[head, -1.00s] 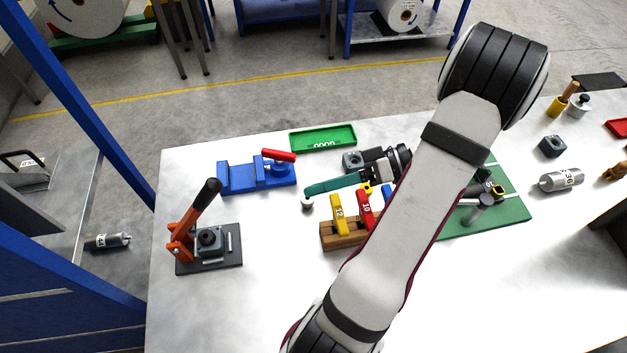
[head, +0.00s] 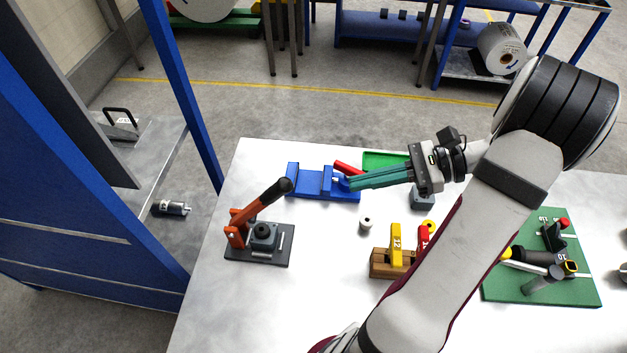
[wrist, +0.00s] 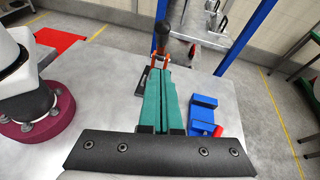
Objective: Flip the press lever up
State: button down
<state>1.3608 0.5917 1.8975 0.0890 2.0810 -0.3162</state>
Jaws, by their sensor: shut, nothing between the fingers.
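The lever press stands at the table's left, with a dark base plate (head: 270,256) and an orange lever (head: 250,209) ending in a black grip (head: 284,187). The lever slants up to the right in the head view. My gripper (head: 351,183) has long green fingers, which are shut and empty. In the head view its tips overlap the right end of the blue vise, well right of the black grip and apart from it. In the wrist view the fingers (wrist: 160,72) point toward the press, whose black grip (wrist: 165,28) shows beyond the tips. The fingers hide part of the press there.
The blue vise (head: 305,181) with a red handle (head: 347,168) and a green tray (head: 385,160) lie at the back. A small white cylinder (head: 365,222) stands nearer. A wooden block (head: 383,264) holds coloured tags. The table between press and block is clear.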

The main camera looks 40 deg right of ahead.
jog(key=w+a, duration=0.5)
jog(key=a, duration=0.2)
jog(key=shift+a, duration=0.15)
jog(key=shift+w, duration=0.1)
jog(key=w+a+r+g+h, duration=0.1)
jog(key=w+a+r, duration=0.1)
jog(key=w+a+r+g+h, duration=0.1)
jog(key=w+a+r+h, duration=0.1)
jog(key=w+a+r, duration=0.1)
jog(key=shift+g, duration=0.4)
jog(key=w+a+r+g+h, duration=0.2)
jog(key=w+a+g+h, duration=0.1)
jog(key=w+a, duration=0.4)
jog(key=shift+w+a+m, duration=0.2)
jog(key=shift+a+m, duration=0.05)
jog(key=shift+m, duration=0.05)
